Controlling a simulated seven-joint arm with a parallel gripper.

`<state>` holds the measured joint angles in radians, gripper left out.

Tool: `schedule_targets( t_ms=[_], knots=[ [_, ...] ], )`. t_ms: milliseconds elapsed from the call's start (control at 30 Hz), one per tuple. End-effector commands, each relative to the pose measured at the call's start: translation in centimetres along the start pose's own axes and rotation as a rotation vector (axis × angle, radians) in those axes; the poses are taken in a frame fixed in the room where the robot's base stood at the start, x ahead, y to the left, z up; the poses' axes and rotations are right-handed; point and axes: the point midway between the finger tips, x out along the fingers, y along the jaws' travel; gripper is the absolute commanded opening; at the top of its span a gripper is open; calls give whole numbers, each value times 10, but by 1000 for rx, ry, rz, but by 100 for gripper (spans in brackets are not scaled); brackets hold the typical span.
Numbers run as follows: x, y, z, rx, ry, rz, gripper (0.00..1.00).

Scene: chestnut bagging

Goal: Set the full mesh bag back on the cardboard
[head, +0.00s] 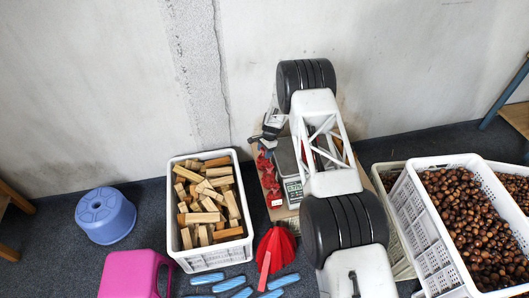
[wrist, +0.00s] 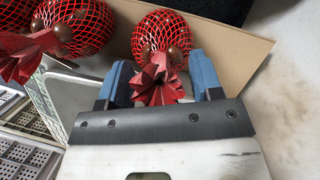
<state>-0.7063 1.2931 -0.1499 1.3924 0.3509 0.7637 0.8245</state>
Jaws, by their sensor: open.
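A full red mesh bag (wrist: 163,36) with dark chestnuts stands on the brown cardboard (wrist: 235,45) in the wrist view. Its gathered red top (wrist: 160,85) sits between the two blue fingers of my gripper (wrist: 160,80). The fingers are open, with a gap on each side of the top. Other full mesh bags (wrist: 78,24) are at the upper left. In the head view my gripper (head: 262,139) is low near the wall, above the red bags (head: 268,172) beside the scale. My arm hides much of the cardboard (head: 285,212) there.
A scale (head: 285,158) with a metal plate stands left of my arm. A white crate of wooden blocks (head: 174,205) is further left; white crates of chestnuts (head: 423,225) are at right. A red fan-like mesh (head: 276,250) lies in front. The wall is close behind.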

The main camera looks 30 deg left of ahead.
Motion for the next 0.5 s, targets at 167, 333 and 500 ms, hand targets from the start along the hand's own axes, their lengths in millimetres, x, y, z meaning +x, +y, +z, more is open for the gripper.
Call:
schedule_targets(
  t_ms=[167, 333, 500],
  knots=[
    [-9, 0, 0, 0, 1, -1, 60],
    [-24, 0, 0, 0, 1, -1, 60],
    [-44, 0, 0, 0, 0, -1, 60]
  ],
)
